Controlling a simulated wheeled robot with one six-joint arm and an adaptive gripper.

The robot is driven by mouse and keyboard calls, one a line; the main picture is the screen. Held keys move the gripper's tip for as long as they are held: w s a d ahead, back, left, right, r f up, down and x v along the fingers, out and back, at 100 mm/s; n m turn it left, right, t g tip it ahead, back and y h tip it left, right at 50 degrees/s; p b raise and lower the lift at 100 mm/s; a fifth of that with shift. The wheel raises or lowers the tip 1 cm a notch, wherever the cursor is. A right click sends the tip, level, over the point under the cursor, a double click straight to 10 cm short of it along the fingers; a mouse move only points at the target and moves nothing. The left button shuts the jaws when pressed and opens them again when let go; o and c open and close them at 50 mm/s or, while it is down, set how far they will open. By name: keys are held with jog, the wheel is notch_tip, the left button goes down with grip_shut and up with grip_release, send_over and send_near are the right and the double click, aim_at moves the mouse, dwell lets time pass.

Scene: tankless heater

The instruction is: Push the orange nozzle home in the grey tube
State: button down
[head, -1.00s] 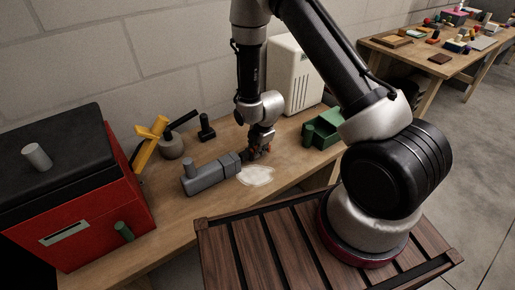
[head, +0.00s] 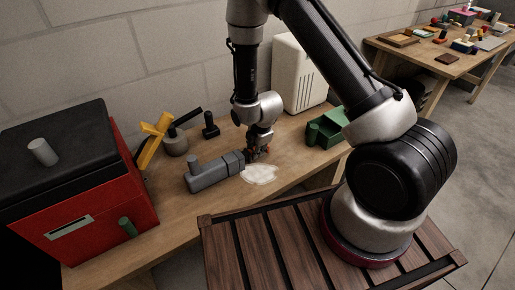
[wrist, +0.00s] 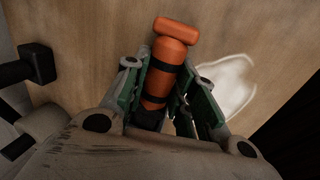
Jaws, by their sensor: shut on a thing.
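The grey tube (head: 213,175) lies on the bench in the head view, with an upright stub at its left end and a stepped collar at its right end. My gripper (head: 260,152) points down at the collar end. In the wrist view my gripper (wrist: 172,95) is shut on the orange nozzle (wrist: 163,75), between green finger pads. The nozzle has dark bands and a wide orange cap at its far end. Its lower end is hidden by my gripper, and I cannot tell how deep it sits in the tube.
A pale patch (head: 260,174) lies in front of my gripper. Behind the tube stand a black post-like object (head: 210,127), a grey rounded object (head: 176,143) and a yellow piece (head: 152,140). A red box (head: 85,205) is at left; a green bin (head: 327,130) and white heater (head: 302,75) at right.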

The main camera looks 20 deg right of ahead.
jog(key=shift+s+a, duration=0.15)
jog(key=shift+a, duration=0.35)
jog(key=c, duration=1.1)
grip_release()
jog(key=shift+r, duration=0.1)
jog(key=v, duration=0.7)
jog(key=shift+s+r, duration=0.1)
